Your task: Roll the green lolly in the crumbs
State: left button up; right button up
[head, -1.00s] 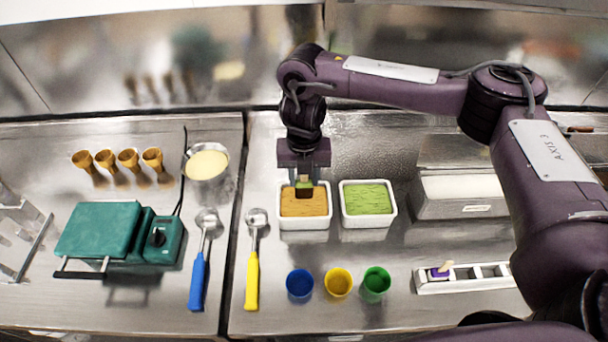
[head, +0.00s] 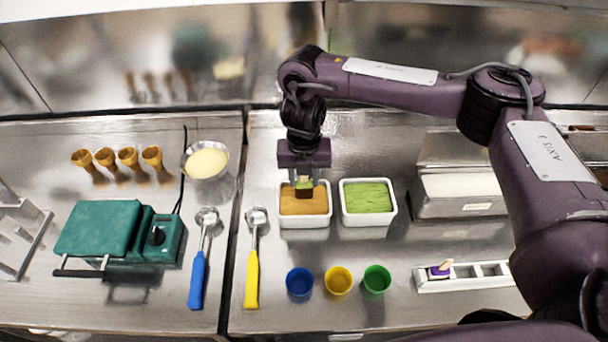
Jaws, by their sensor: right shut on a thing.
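My right gripper (head: 304,180) points down over the white tub of orange-brown crumbs (head: 303,207). It is shut on the green lolly (head: 304,184). Green shows at the lolly's upper part, and its lower part looks dark brown, at or just above the crumbs near the tub's back edge. Whether it touches them is hard to tell at this size. A second white tub with green contents (head: 367,198) stands to the right. My left gripper is not in view.
A white slotted rack (head: 493,281) holds a purple lolly (head: 439,271) at front right. Blue (head: 299,284), yellow (head: 338,280) and green cups (head: 376,280) stand in front of the tubs. Blue (head: 198,275) and yellow scoops (head: 252,275) lie left, beside a green waffle iron (head: 100,229).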

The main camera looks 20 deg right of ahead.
aim_at(309, 190)
jog(key=shift+f+b, duration=1.75)
jog(key=shift+f, duration=0.9)
jog(key=shift+d, duration=0.1)
jog(key=shift+s+d+p, duration=0.2)
jog(key=shift+d+p, duration=0.1)
jog(key=shift+d, duration=0.35)
jog(key=shift+a, duration=0.15)
